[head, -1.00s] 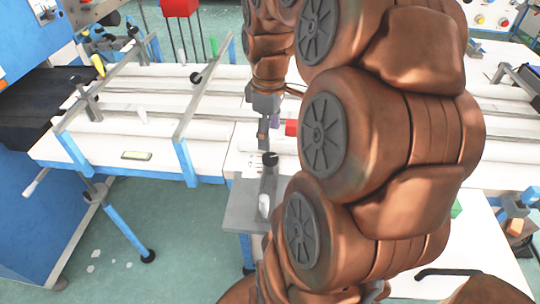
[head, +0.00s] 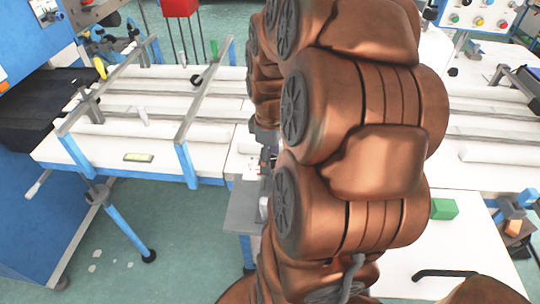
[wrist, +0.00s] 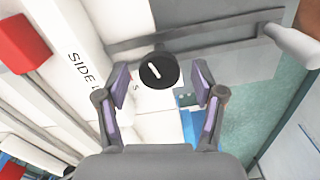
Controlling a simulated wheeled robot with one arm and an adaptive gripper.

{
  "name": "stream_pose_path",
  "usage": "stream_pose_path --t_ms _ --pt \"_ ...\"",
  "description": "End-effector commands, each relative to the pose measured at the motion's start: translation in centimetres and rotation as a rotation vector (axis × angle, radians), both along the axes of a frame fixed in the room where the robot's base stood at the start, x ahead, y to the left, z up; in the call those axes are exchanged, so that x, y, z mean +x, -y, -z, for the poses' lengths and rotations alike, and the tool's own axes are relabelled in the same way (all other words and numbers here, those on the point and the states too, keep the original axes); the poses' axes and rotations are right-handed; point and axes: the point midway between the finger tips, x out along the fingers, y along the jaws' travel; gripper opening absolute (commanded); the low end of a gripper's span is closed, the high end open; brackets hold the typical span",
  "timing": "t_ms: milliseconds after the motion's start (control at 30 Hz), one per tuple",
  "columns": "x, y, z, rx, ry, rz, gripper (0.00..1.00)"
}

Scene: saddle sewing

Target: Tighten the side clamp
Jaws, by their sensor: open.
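The side clamp's round black knob (wrist: 158,70) has a white line across its top and shows in the wrist view. It appears between the two fingertips of my gripper (wrist: 161,80), which is open. I cannot tell whether the knob is level with the fingertips or below them, and no contact is clear. A white surface with the printed word "SIDE" (wrist: 82,66) lies to the left of the knob; the rest of the label is partly hidden. In the head view my arm hides the knob and most of the gripper.
A grey metal bar (wrist: 215,40) runs behind the knob, with a white handle (wrist: 294,42) at the right. A red block (wrist: 22,42) is at the left. In the head view, a green block (head: 443,209) and a black hex key (head: 450,274) lie on the right-hand white tabletop.

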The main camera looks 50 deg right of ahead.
Motion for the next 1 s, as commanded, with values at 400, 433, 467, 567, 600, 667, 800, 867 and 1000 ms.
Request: stream_pose_path --t_ms 400,433,467,567,600,667,800,867,1000 --pt "-0.01 0.0 -0.02 0.0 0.0 0.0 0.41" --pt "-0.01 0.0 -0.02 0.0 0.0 0.0 0.38" --pt "-0.01 0.0 -0.02 0.0 0.0 0.0 0.35" --pt "-0.01 -0.01 -0.02 0.0 0.0 0.0 0.24" --pt "-0.01 -0.01 -0.02 0.0 0.0 0.0 0.2" --pt "-0.01 -0.01 -0.02 0.0 0.0 0.0 0.14" --pt "-0.02 -0.01 -0.01 0.0 0.0 0.001 0.08" --pt "-0.01 -0.02 0.01 0.0 0.0 0.005 0.08" --pt "0.01 0.01 0.09 -0.001 0.001 0.033 0.08"
